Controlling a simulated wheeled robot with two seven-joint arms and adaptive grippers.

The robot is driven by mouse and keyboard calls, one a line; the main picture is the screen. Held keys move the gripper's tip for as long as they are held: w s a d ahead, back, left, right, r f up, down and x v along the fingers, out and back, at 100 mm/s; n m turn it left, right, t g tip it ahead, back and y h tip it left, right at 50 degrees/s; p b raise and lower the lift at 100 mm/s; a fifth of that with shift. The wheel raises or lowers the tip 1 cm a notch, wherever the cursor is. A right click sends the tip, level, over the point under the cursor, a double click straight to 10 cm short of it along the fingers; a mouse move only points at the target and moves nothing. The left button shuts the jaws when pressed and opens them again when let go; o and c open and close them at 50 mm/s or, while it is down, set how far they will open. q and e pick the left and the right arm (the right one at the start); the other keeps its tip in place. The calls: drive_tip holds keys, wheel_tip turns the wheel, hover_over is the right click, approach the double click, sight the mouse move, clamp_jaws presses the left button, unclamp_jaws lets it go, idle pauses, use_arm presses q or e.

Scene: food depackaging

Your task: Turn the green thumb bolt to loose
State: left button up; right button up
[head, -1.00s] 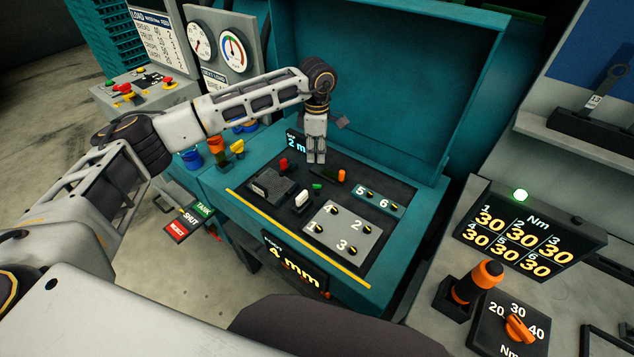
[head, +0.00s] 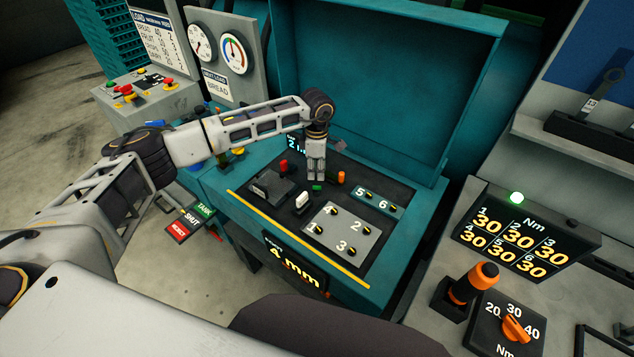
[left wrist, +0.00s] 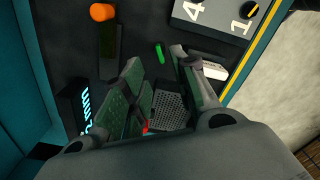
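The green thumb bolt (head: 317,188) stands on the black top panel of the teal machine. It is small, and its lower part is hard to make out. My left gripper (head: 316,178) points down just above it. In the left wrist view the bolt (left wrist: 159,53) lies beyond and between the two separated fingers (left wrist: 158,62), with no visible contact. The left gripper is open and empty. My right gripper is in neither view.
A red knob (head: 283,165), a white knob (head: 302,200) and an orange knob (head: 341,177) stand close around the bolt. A grey plate with numbered bolts (head: 341,231) lies nearer. The teal raised cover (head: 390,80) rises behind.

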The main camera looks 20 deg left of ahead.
sight(317, 186)
use_arm(q)
drive_tip(key=shift+f+p, duration=0.6)
drive_tip(key=shift+f, duration=2.95)
drive_tip(key=shift+c, duration=0.2)
clamp_jaws()
